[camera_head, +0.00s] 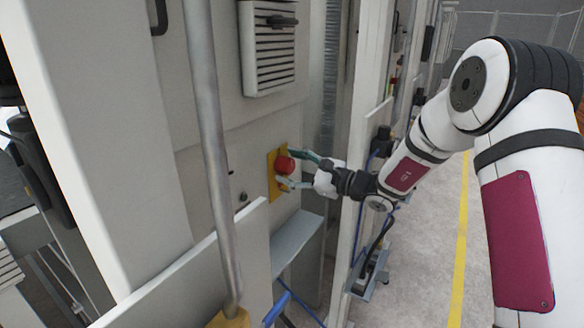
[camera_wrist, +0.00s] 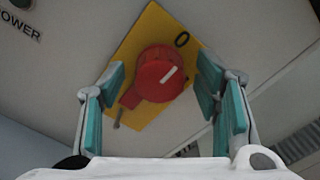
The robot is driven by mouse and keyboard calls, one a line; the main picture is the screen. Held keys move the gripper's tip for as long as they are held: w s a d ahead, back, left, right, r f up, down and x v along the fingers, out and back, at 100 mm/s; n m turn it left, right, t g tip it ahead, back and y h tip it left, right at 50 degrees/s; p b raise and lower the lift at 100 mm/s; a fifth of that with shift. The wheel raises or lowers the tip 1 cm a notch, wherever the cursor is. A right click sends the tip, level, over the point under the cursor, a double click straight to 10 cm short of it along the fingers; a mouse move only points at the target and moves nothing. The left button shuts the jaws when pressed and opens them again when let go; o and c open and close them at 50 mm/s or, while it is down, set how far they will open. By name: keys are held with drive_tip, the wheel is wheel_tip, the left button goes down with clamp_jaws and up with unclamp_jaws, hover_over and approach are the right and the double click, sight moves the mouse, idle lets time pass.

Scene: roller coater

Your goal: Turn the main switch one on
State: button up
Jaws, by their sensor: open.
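The main switch is a red rotary knob (camera_head: 285,164) on a yellow plate (camera_head: 272,190) fixed to the pale cabinet wall. In the wrist view the red knob (camera_wrist: 157,76) carries a white mark, and the yellow plate (camera_wrist: 150,28) shows a black "0" near the knob's upper right. My gripper (camera_head: 297,170) is open, with its teal fingers on either side of the knob. In the wrist view the gripper (camera_wrist: 160,90) has one finger left and one right of the knob, with small gaps seeming to remain. Whether a finger touches it cannot be told.
A vented box (camera_head: 268,48) is on the wall above the switch. A grey vertical pole (camera_head: 212,150) stands in front at left, and a grey ledge (camera_head: 297,240) juts out below. A "POWER" label (camera_wrist: 20,25) shows in the wrist view. Open floor (camera_head: 425,250) lies to the right.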

drive_tip(key=c, duration=1.1)
drive_tip(key=shift+c, duration=0.2)
drive_tip(key=m, duration=0.3)
drive_tip(key=shift+d+m, duration=0.1)
drive_tip(key=shift+m, duration=0.3)
drive_tip(key=m+p, duration=0.1)
drive_tip(key=m, duration=0.4)
drive_tip(key=shift+m, duration=0.3)
drive_tip(key=m+p, duration=0.1)
drive_tip(key=m, duration=0.3)
drive_tip(key=shift+f+m, duration=0.1)
drive_tip(key=shift+m, duration=2.1)
